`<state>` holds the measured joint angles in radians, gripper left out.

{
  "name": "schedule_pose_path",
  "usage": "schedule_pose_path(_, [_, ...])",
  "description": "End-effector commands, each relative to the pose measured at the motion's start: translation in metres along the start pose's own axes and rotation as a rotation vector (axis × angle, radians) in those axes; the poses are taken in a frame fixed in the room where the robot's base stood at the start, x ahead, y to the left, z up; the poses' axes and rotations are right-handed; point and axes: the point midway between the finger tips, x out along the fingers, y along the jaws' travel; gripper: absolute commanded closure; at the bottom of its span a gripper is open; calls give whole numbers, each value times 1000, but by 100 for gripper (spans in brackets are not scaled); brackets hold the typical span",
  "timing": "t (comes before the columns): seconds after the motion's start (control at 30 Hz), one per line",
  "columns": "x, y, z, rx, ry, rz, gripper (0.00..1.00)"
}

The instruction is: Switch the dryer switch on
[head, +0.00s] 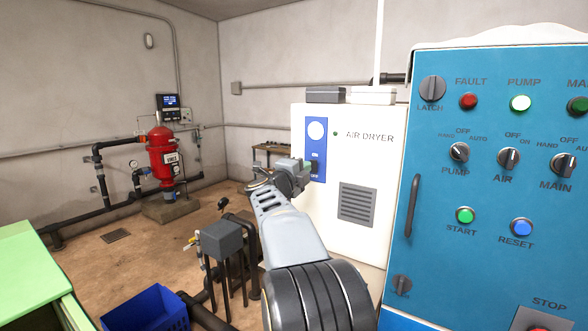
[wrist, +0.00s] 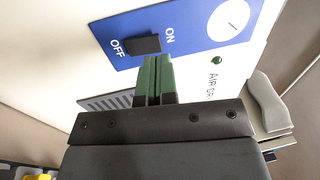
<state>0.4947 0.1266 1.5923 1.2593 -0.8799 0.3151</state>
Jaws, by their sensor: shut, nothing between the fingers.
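The white air dryer (head: 370,155) stands on the right of the head view, with a blue panel that also shows in the wrist view (wrist: 185,30). Its black dryer switch (wrist: 142,45) sits on this panel between the printed words OFF and ON; which way it is set I cannot tell. A small green lamp (wrist: 217,60) is beside the panel. My gripper (wrist: 155,62) is shut and empty, its green fingertips right at the switch's near edge; contact is unclear. In the head view my gripper (head: 311,168) is at the panel's lower part and hides the switch.
A blue control cabinet (head: 490,190) with knobs and buttons stands close on the right. A dark vent grille (head: 357,203) is below the dryer panel. Grey valve boxes and pipes (head: 222,240) stand left of my arm. A blue crate (head: 148,308) is at the lower left.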

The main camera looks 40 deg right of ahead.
Motion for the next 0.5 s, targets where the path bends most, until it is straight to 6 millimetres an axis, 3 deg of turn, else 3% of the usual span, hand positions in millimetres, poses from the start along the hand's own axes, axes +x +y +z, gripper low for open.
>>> schedule_pose_path(0.2, [23,-2,0,-1,1,1,100])
schedule_pose_path(0.5, [32,0,0,0,-1,0,100])
